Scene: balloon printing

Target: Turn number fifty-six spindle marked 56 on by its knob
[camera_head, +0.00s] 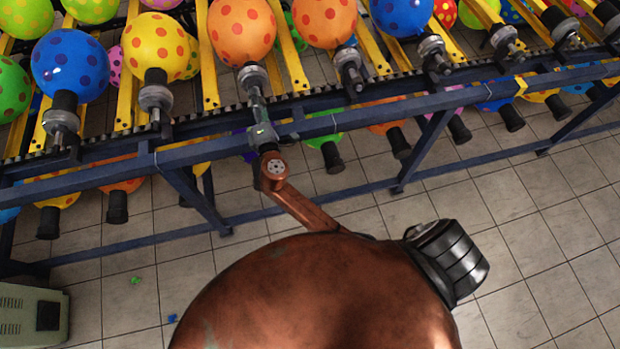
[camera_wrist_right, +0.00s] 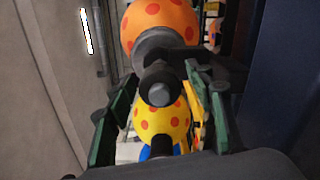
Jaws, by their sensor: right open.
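My right gripper (camera_head: 262,132) is at the front rail of the balloon rack, in line with the spindle (camera_head: 253,82) that carries an orange spotted balloon (camera_head: 242,30). In the right wrist view its two green fingers stand apart, left and right of the spindle's knob (camera_wrist_right: 160,92). The knob is a dark cylinder with a grey end, and I see no clear contact with the fingers. The orange balloon also shows behind it in the right wrist view (camera_wrist_right: 160,22). No number is readable on any spindle. My left gripper is not in view.
Neighbouring spindles carry a yellow balloon (camera_head: 155,47) to the left and another orange balloon (camera_head: 325,20) to the right. A blue rail (camera_head: 350,125) runs along the rack's front. A grey-green box (camera_head: 33,315) stands at lower left. The tiled floor (camera_head: 545,240) at right is clear.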

